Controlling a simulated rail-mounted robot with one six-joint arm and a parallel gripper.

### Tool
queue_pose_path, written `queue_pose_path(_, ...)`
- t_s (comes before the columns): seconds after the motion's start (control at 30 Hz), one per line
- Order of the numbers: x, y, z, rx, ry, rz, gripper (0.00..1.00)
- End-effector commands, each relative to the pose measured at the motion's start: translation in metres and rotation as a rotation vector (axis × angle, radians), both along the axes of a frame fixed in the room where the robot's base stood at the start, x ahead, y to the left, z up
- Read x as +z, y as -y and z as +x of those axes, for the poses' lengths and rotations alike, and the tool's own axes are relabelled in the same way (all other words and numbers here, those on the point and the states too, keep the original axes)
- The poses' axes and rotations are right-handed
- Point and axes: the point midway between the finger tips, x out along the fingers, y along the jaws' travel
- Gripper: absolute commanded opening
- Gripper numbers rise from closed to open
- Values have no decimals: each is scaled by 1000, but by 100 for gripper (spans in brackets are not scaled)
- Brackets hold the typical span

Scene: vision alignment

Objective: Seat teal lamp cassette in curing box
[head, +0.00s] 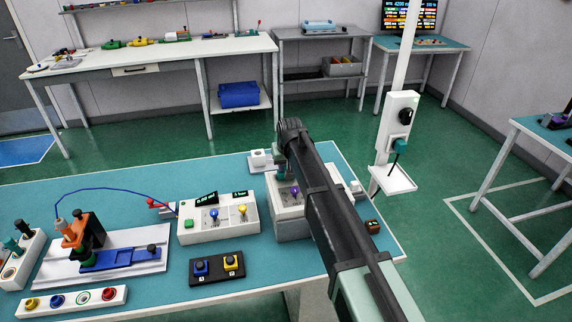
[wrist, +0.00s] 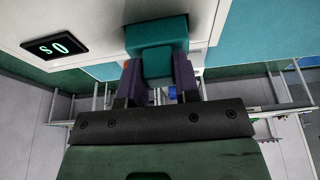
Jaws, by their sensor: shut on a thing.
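The teal lamp cassette (wrist: 156,34) shows in the wrist view as a teal block with a narrower part between two purple fingers. My gripper (wrist: 158,72) is shut on it. The far end of the cassette overlaps the white face of the box (wrist: 95,18), which has a small lit display. I cannot tell whether the cassette is inside an opening or only in front of it. In the head view, a white and grey box (head: 292,229), apparently the curing box, stands partly behind my arm. My gripper (head: 281,172) is mostly hidden there.
Left of the box are a white control unit (head: 217,222) with displays and knobs, and a black two-button pad (head: 217,267). A white block (head: 258,160) on a plate stands behind. Teal tabletop (head: 130,205) is bare at the back left.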

Motion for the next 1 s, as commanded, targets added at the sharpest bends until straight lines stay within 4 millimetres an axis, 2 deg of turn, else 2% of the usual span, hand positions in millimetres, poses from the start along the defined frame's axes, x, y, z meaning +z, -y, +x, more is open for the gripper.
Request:
queue_pose_path(0.4,-1,0,0,0,0,0,4)
queue_pose_path(0.8,-16,0,0,0,0,0,4)
queue_pose_path(1.0,-17,0,0,0,0,0,4)
